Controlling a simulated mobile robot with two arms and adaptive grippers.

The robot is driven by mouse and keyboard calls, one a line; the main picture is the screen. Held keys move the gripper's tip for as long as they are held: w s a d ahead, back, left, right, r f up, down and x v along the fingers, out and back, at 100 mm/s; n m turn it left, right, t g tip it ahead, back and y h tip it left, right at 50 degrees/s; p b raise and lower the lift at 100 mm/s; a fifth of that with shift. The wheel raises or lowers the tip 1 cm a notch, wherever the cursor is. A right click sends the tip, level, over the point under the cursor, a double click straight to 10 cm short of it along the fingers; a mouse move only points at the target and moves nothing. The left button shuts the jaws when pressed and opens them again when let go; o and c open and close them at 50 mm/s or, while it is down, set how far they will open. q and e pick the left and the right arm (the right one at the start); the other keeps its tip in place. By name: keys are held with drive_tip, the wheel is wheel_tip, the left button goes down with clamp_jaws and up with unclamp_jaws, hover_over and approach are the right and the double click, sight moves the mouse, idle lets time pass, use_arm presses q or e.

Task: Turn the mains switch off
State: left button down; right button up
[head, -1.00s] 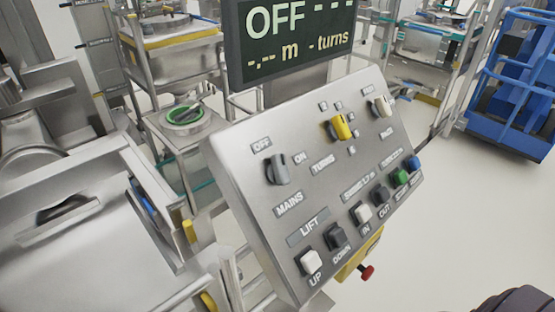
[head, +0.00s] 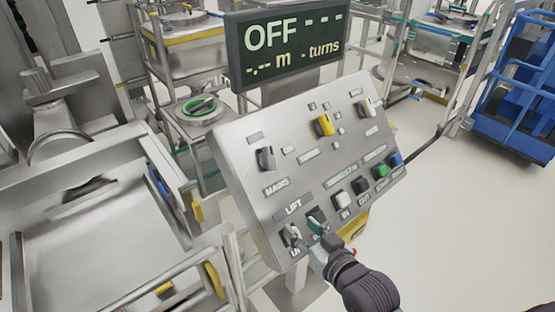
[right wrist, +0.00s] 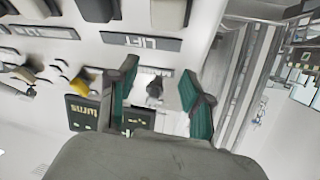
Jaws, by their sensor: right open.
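The mains switch (head: 265,158) is a dark grey knob at the left of the sloped control panel (head: 232,160). The knob points roughly upward, and the display (head: 290,45) reads OFF. My right gripper (head: 303,232) is open in front of the panel's lower left, covering part of the lift buttons. Whether it touches the panel is not clear. In the right wrist view the knob (right wrist: 155,88) appears between the two teal fingers, apart from both. My left gripper is not in view.
A steel machine (head: 80,230) stands at left, a blue cage (head: 520,95) at right. Floor at right is clear.

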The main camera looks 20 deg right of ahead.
sight(273, 162)
wheel_tip(273, 162, up, 9)
drive_tip(key=w+t, duration=0.1)
drive_tip(key=t, duration=0.2)
drive_tip(key=shift+y, duration=0.3)
drive_tip(key=w+p, duration=0.1)
drive_tip(key=w, duration=0.3)
drive_tip(key=w+a+p, duration=0.1)
drive_tip(key=w, duration=0.3)
drive_tip(key=w+a+p, duration=0.1)
drive_tip(key=w, duration=0.3)
drive_tip(key=shift+w+p, duration=0.1)
drive_tip(key=shift+p, duration=0.3)
drive_tip(key=shift+w+a+f, duration=0.1)
drive_tip(key=shift+w+f, duration=0.05)
drive_tip(key=shift+w, duration=0.4)
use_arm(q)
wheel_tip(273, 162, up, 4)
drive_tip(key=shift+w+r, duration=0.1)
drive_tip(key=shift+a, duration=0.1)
use_arm(e)
clamp_jaws()
